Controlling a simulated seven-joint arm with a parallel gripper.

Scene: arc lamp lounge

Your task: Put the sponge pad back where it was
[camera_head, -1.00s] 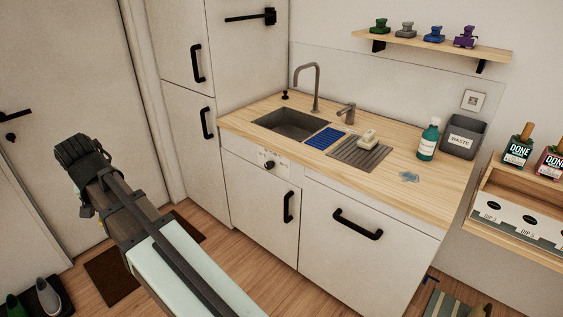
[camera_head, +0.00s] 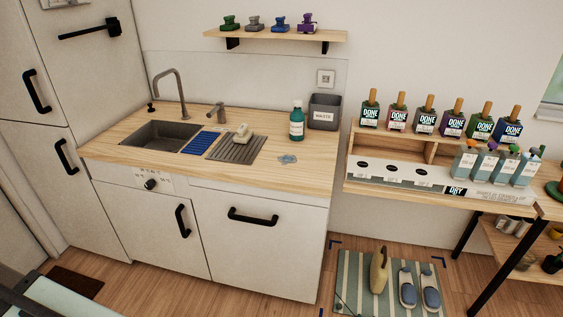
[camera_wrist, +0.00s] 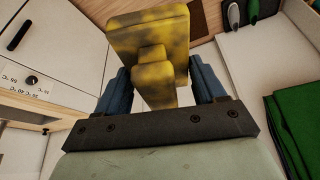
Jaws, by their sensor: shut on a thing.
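In the wrist view my gripper (camera_wrist: 160,78) is shut on a yellow pad (camera_wrist: 150,32) with dark blotches and a raised block-like grip between the two blue-grey fingers. It looks like the sponge pad. The head view does not show my gripper or this pad. A wooden wall shelf (camera_head: 220,35) holds green (camera_head: 231,22), grey (camera_head: 253,23), blue (camera_head: 280,24) and purple (camera_head: 306,23) pads with knobs, in a row. Short bare stretches of shelf show at both ends.
The counter (camera_head: 305,177) below has a sink (camera_head: 160,137), a ribbed drainer (camera_head: 235,150) bearing a pale block, a green bottle (camera_head: 297,123) and a waste bin (camera_head: 323,112). A bottle rack (camera_head: 400,140) stands right. Shoes and a tan object occupy the striped mat (camera_head: 350,268).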

